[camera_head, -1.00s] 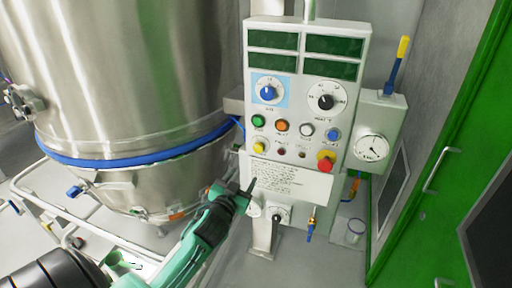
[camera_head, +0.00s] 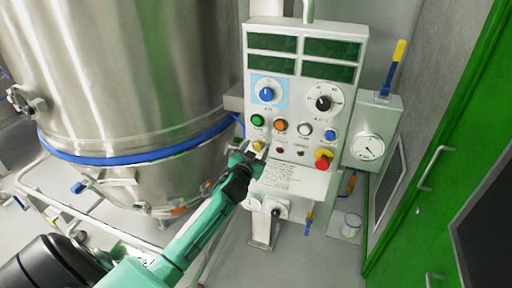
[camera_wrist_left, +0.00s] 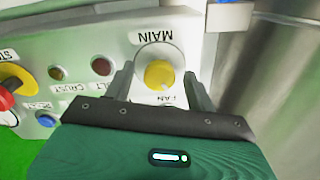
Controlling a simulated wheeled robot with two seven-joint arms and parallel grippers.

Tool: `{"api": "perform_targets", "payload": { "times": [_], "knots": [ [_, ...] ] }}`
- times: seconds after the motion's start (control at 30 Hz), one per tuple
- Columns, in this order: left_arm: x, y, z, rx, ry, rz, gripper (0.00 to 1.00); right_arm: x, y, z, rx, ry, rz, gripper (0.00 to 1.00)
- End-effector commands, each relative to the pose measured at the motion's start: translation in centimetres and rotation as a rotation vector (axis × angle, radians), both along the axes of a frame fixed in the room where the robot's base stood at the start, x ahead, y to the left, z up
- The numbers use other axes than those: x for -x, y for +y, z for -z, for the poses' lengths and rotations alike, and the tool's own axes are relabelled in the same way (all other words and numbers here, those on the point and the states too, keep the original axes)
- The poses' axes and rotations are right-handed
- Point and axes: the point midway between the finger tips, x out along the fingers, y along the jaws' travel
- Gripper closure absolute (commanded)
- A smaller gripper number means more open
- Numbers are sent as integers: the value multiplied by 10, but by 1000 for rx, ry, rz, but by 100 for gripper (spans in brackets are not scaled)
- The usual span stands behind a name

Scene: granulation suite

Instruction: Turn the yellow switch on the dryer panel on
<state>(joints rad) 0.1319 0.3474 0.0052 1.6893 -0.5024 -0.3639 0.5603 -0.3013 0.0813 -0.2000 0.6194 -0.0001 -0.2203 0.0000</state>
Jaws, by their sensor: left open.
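The dryer panel (camera_head: 288,95) is a white upright box with displays, dials and buttons. The yellow switch (camera_head: 258,146) sits at its lower left, mostly behind my gripper tips in the head view. In the left wrist view the yellow switch (camera_wrist_left: 159,74) is a round knob on a pale disc, beside the label MAIN. My left gripper (camera_head: 256,155) is at the panel face. In the left wrist view its open fingers (camera_wrist_left: 160,88) stand on either side of the knob, with gaps visible and no clear contact. My right gripper is not in view.
A green button (camera_head: 257,121) is just above the switch. A red and yellow stop button (camera_head: 323,160) is to the right. The steel vessel (camera_head: 130,75) with a blue band stands left of the panel. A green door frame (camera_head: 440,150) is at the right.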

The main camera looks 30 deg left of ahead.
Motion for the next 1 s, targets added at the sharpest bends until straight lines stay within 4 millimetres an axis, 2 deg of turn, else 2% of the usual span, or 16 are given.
{"api": "perform_targets", "payload": {
  "times": [0.4, 0.6, 0.63, 1.0],
  "knots": [
    [-6, 1, 0, 1, 1, 0, 46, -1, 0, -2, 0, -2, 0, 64],
    [-6, 1, 0, 1, 1, 0, 85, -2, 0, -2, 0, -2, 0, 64],
    [-6, 1, 0, 1, 1, 0, 89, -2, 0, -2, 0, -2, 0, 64],
    [-6, 1, 0, -56, 14, 1, 89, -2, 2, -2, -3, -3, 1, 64]
  ]
}}
